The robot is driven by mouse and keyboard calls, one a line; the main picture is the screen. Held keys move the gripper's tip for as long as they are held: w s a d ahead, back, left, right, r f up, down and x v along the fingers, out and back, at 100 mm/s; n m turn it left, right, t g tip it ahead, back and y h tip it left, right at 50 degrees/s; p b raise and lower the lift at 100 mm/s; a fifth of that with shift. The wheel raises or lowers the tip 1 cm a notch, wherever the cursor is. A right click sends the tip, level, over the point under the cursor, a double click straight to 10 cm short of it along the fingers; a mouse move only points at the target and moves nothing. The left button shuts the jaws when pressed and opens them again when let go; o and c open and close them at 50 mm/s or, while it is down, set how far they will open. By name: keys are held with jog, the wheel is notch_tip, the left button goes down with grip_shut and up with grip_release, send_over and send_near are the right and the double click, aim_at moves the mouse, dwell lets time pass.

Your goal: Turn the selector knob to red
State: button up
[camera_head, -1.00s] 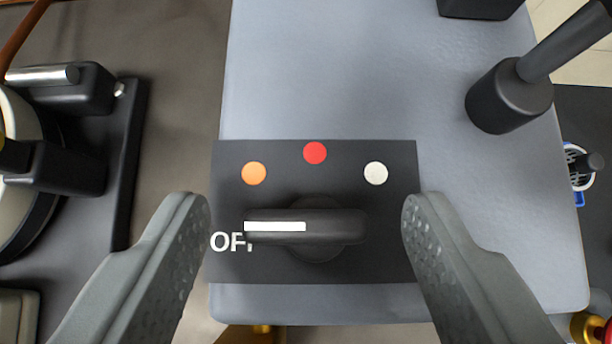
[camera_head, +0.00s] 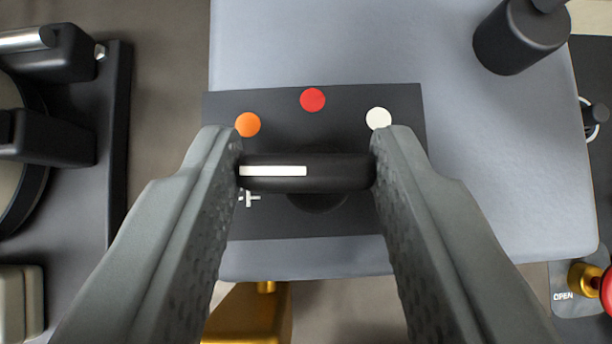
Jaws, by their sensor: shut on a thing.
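The selector knob (camera_head: 335,172) is a black bar handle on a dark plate (camera_head: 300,222) fixed to a grey box. Its white pointer stripe lies level and points left, toward the partly hidden OFF label. My gripper (camera_head: 306,165) is shut on the knob, with one finger at each end of the bar. The red dot (camera_head: 313,100) sits above the knob at the top centre of the plate. An orange dot (camera_head: 247,124) is at upper left and a white dot (camera_head: 378,118) at upper right.
A black cylinder (camera_head: 518,38) stands on the grey box (camera_head: 440,60) at upper right. Black machinery (camera_head: 55,140) is at the left. A gold part (camera_head: 250,315) is below the box. A red and gold valve (camera_head: 588,282) marked OPEN is at lower right.

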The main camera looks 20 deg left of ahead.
jog(key=shift+m, duration=0.3)
jog(key=m+h, duration=0.3)
jog(key=shift+a, duration=0.25)
jog(key=m+h, duration=0.1)
jog(key=m, duration=0.1)
jog(key=m+h, duration=0.2)
jog(key=m, duration=0.1)
jog(key=shift+w+a+g+h, duration=0.2)
jog(key=shift+g+h, duration=0.1)
jog(key=m+h, duration=0.1)
jog(key=m+g+h, duration=0.1)
jog(key=m, duration=0.1)
jog(key=m+g, duration=0.1)
jog(key=shift+w+a+m+h, duration=0.1)
jog(key=shift+w+m+h, duration=0.15)
jog(key=shift+m+h, duration=0.15)
jog(key=shift+w+m+g+h, duration=0.15)
jog(key=shift+m+g+h, duration=0.55)
jog(key=shift+m+g, duration=1)
jog(key=shift+m, duration=0.4)
jog(key=o, duration=1)
